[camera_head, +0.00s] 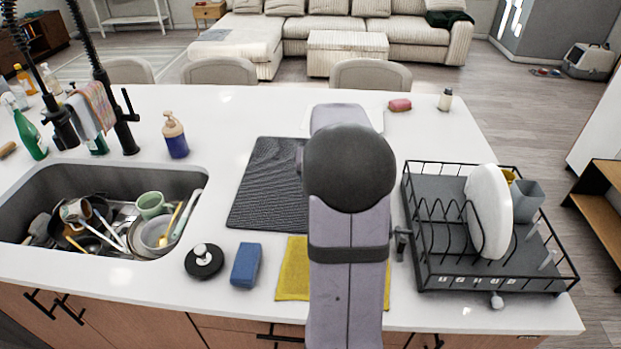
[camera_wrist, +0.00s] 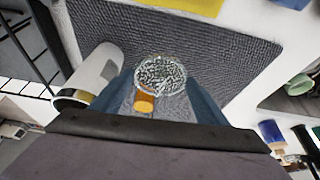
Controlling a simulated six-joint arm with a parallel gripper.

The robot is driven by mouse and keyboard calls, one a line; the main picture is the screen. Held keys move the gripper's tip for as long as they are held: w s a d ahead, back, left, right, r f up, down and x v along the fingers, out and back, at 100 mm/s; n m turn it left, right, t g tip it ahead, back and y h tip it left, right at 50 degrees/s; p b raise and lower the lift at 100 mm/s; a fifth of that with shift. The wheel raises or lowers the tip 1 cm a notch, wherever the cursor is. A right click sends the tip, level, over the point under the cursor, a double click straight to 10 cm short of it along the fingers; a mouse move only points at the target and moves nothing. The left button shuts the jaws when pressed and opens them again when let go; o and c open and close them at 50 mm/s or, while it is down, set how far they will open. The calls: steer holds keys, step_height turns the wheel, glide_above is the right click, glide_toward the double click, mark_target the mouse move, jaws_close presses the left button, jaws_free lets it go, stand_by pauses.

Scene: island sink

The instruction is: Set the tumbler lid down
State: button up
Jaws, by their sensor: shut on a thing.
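A clear, round, patterned piece, which looks like the tumbler lid (camera_wrist: 160,72), shows between my gripper's fingers in the wrist view. A small orange part (camera_wrist: 143,102) sits at its near edge. My gripper (camera_wrist: 163,88) is shut on the lid, over the dark ribbed mat (camera_wrist: 235,45). The gap between lid and mat cannot be judged. A pale cylinder, probably the tumbler (camera_wrist: 98,72), is beside the left finger. In the head view my arm hides the gripper, lid and cylinder; part of the mat (camera_head: 265,185) shows left of the arm.
The sink (camera_head: 25,195) with dishes is at left. A dish rack (camera_head: 425,279) with a white plate (camera_head: 488,212) is at right. A yellow cloth (camera_head: 291,275), blue sponge (camera_head: 246,265) and black round brush (camera_head: 204,262) lie in front.

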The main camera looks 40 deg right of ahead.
steer(key=shift+w+d+r+m, duration=0.2)
steer(key=shift+w+m, duration=0.1)
steer(key=shift+s+f+p, duration=0.1)
steer(key=shift+f+p, duration=0.95)
steer(key=shift+f, duration=2.55)
steer(key=shift+f+p, duration=0.3)
steer(key=shift+f, duration=1.1)
steer(key=shift+f, duration=0.1)
steer(key=shift+f, duration=0.1)
steer(key=o, duration=1)
